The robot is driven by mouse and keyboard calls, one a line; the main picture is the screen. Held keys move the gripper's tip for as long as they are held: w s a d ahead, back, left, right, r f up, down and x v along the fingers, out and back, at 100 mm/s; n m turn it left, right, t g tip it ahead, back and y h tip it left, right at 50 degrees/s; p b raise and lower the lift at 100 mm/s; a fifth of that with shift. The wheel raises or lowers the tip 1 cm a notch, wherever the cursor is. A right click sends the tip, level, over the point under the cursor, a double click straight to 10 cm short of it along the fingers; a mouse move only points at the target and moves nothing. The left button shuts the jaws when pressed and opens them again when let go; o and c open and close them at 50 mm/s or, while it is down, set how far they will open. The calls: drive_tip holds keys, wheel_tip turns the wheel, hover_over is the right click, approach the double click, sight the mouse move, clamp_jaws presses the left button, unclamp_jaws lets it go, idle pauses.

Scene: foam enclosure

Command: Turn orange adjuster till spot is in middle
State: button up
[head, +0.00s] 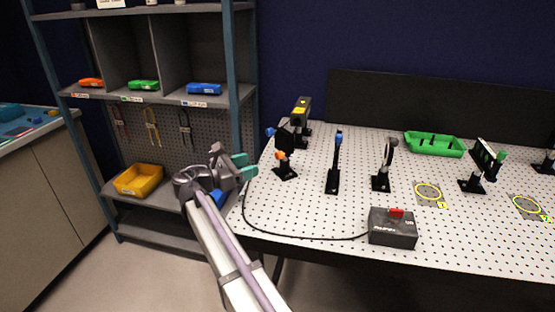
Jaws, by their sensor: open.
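The orange adjuster (281,155) is a small orange knob low on a black mirror mount (285,140) near the left end of the perforated table. A blue knob (270,132) sits higher on the same mount. My gripper (245,166), with teal fingertips, is open and empty at the table's left edge, to the left of the orange adjuster and apart from it. A pale upright plate (487,155) in a black holder stands at the right, with a green knob beside it. I cannot make out a light spot in this view.
A black box with a yellow label (302,107) stands behind the mount. More posts (334,165) stand along the table (310,218). A control box with a red switch (393,227) sits at the front, its cable running left. A green tray (434,144) lies behind. Shelving (165,100) stands left.

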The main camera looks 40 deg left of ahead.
sight(276, 156)
drive_tip(key=x, duration=1)
drive_tip(key=shift+w+d, duration=0.15)
drive_tip(key=shift+w, duration=0.05)
drive_tip(key=shift+c, duration=0.2)
